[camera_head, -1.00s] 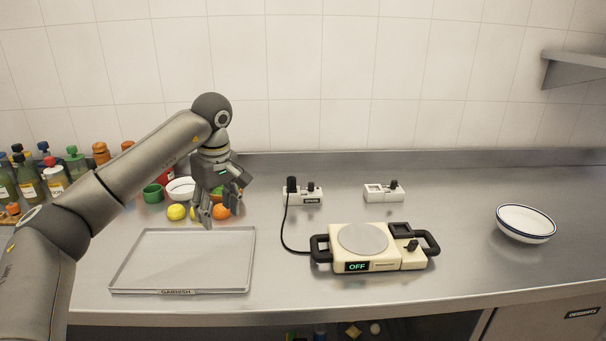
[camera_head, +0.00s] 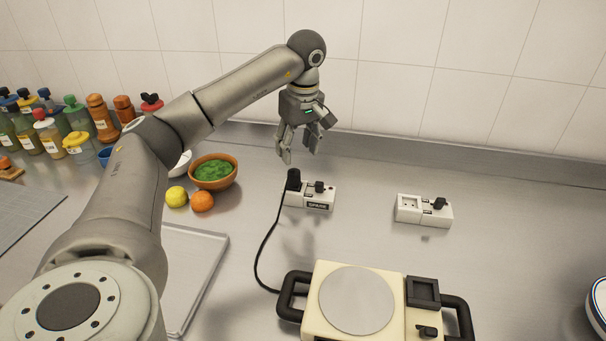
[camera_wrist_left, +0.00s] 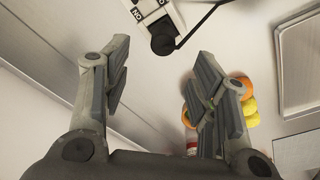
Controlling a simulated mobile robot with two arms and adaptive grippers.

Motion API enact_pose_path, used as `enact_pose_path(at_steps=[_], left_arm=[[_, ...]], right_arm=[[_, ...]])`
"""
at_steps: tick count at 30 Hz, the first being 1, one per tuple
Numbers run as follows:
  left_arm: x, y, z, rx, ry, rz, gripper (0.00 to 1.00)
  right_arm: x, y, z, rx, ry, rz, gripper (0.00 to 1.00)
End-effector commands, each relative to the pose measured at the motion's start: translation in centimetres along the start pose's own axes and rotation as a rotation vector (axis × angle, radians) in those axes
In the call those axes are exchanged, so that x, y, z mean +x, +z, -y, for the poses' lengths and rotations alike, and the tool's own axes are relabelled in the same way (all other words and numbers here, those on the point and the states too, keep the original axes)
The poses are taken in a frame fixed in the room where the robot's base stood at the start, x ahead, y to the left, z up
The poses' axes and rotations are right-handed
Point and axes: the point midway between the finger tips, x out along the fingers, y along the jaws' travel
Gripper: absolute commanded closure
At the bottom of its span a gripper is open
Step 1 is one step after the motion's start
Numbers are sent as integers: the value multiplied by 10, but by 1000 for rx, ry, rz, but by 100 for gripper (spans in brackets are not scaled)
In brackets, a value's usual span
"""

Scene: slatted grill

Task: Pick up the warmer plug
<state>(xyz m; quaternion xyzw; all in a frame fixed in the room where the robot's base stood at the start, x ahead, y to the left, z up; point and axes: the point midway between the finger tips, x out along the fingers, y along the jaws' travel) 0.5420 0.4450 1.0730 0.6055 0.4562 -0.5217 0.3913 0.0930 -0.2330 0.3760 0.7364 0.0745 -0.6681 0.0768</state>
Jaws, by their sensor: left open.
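The warmer plug (camera_head: 293,180) is black and upright in the left end of a white socket block labelled SPARE (camera_head: 311,195). A black cord runs from it to the cream warmer (camera_head: 324,272) with a round grey plate (camera_head: 357,300). My left gripper (camera_head: 299,153) is open and empty above and just behind the plug, fingers pointing down. In the left wrist view the plug (camera_wrist_left: 163,42) shows beyond the open fingers (camera_wrist_left: 162,58), near the middle between their tips, apart from them. My right gripper is not in view.
A second white socket block (camera_head: 424,212) with a black knob stands to the right. A bowl of greens (camera_head: 213,172), a lemon (camera_head: 176,196) and an orange (camera_head: 202,201) lie left of the plug. Several bottles stand far left. The wall is close behind.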

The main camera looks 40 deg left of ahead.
Motion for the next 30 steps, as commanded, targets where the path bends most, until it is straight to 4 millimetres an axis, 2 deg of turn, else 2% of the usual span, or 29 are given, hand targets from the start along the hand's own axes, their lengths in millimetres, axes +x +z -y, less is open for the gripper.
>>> enact_pose_path(at_steps=[3, 7, 11, 19, 23, 29, 30], left_arm=[[20, 0, 1, 0, -3, 1, 46], [32, 0, 0, 1, 0, 1, 46], [42, 0, 1, 1, -2, 0, 46], [80, 0, 2, 0, -3, 0, 46], [87, 0, 2, 0, -1, 0, 46], [88, 1, 2, 1, 0, 0, 46], [88, 1, 1, 1, 0, 0, 51]], right_arm=[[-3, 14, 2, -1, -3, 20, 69], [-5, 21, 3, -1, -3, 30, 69], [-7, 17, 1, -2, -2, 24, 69], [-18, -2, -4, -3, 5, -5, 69], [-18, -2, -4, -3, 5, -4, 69], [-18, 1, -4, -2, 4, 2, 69], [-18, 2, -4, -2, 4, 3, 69]])
